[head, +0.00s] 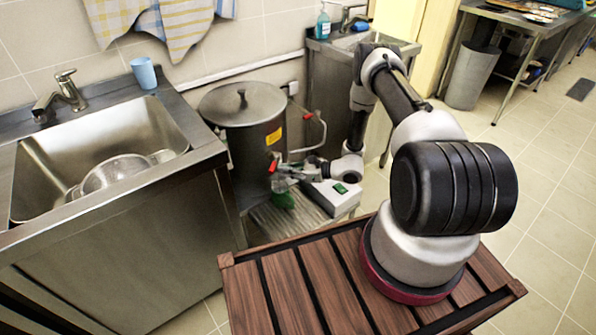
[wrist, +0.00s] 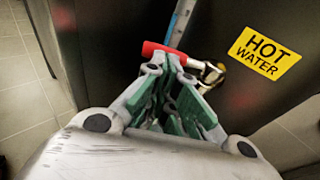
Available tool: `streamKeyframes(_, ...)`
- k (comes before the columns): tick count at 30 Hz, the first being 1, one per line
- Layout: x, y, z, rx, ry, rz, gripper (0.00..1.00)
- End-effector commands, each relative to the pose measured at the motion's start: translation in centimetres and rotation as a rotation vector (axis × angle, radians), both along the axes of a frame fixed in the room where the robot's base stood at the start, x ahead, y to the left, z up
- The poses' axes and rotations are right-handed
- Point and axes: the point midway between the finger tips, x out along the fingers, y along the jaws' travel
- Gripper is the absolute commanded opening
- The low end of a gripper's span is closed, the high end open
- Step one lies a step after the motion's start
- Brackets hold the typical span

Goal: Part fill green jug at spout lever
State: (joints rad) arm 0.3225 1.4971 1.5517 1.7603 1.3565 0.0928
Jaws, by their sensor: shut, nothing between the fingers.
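A large lidded metal urn (head: 243,135) stands between the sink counter and the far cabinet. Its red lever (head: 272,165) also shows in the wrist view (wrist: 160,50), next to the brass tap (wrist: 211,72). The green jug (head: 283,198) stands low on the slatted stand, below the lever and my gripper. My gripper (head: 281,172) is shut and empty, with its fingertips right at the lever in the wrist view (wrist: 176,62). I cannot tell whether they touch it. The jug's inside and any water are not visible.
The slatted metal stand (head: 290,228) carries a white box with a green patch (head: 333,196) right of the jug. A sink counter (head: 195,140) with a colander (head: 115,172) lies left. A bent pipe (head: 322,130) rises beside the urn. A yellow "HOT WATER" label (wrist: 265,51) is on the urn.

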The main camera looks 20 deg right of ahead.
Motion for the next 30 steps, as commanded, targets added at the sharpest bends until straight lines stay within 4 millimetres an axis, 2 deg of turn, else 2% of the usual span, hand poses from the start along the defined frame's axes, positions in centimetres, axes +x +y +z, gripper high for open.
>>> streamKeyframes(6, 0.50, 0.84, -0.22, 0.000, 0.001, -0.001, 0.00)
streamKeyframes(30, 0.45, 1.01, -0.21, 0.001, 0.001, -0.082, 0.00)
